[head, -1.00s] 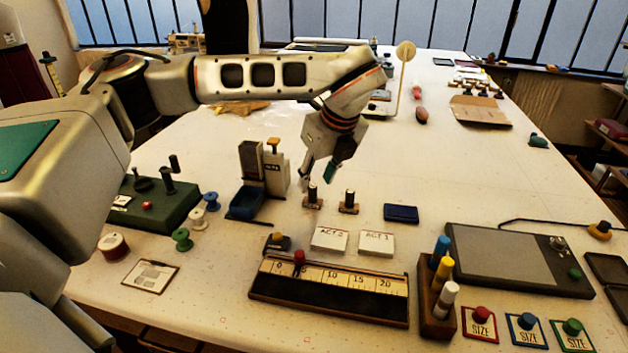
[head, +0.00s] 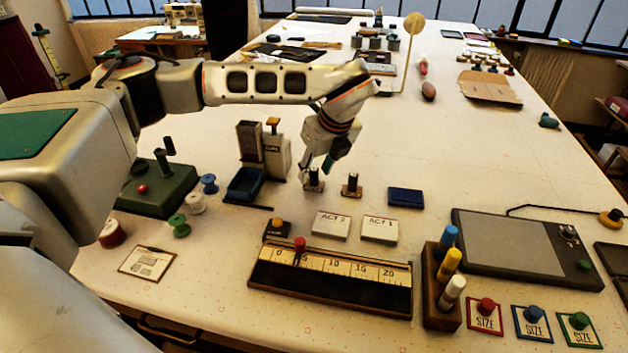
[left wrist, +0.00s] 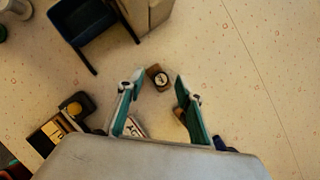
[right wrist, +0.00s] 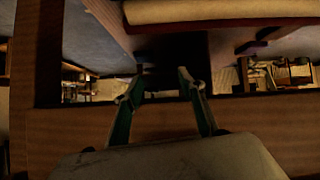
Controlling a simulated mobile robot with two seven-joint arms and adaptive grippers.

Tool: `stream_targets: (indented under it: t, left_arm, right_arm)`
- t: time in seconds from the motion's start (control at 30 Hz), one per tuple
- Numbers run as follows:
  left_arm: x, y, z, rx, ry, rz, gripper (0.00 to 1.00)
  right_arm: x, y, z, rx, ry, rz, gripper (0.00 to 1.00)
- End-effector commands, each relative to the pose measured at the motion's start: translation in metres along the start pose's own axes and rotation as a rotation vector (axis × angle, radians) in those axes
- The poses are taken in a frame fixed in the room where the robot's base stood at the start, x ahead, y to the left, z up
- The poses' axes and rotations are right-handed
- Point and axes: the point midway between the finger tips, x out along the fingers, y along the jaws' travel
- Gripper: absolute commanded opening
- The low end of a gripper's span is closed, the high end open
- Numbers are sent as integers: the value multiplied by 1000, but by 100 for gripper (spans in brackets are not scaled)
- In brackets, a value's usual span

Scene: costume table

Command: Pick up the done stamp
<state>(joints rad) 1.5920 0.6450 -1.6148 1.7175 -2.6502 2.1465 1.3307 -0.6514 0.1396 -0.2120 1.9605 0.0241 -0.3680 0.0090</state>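Two small dark-handled stamps with wooden bases stand on the table, a left one (head: 314,182) and a right one (head: 351,187). I cannot read which is the done stamp. My left gripper (head: 316,164) is open just above the left stamp. In the left wrist view the round top of one stamp (left wrist: 160,78) shows between the two open fingertips, apart from both. The other stamp is mostly hidden behind the right finger there. My right gripper (right wrist: 162,82) is open and empty in the right wrist view, away from the stamps, facing dark wooden furniture.
A blue tray with a grey-and-brown dispenser (head: 277,155) stands close to the left of the stamps. White ACT blocks (head: 331,225) and a dark blue pad (head: 405,197) lie in front and right. A ruler box (head: 330,280) is nearer.

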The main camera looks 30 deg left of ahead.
Motion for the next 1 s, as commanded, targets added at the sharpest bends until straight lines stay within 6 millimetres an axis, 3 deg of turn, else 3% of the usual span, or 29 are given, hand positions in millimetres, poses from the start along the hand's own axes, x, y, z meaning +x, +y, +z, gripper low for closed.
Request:
stream_targets:
  t: [0.3,0.33,0.47,0.83,1.0]
  left_arm:
    - [8,0,0,0,-1,-1,36]
    - [7,0,0,0,-1,-1,33]
    - [7,0,0,0,-1,-1,0]
    - [5,0,1,0,-1,-2,0]
    - [-15,-1,10,-1,-3,-5,0]
  right_arm:
    - [0,1,-3,-1,5,1,40]
    - [0,1,-3,-1,5,1,40]
    - [0,1,-3,-1,5,1,40]
    - [0,1,-3,-1,6,1,40]
    - [1,0,-2,0,5,0,40]
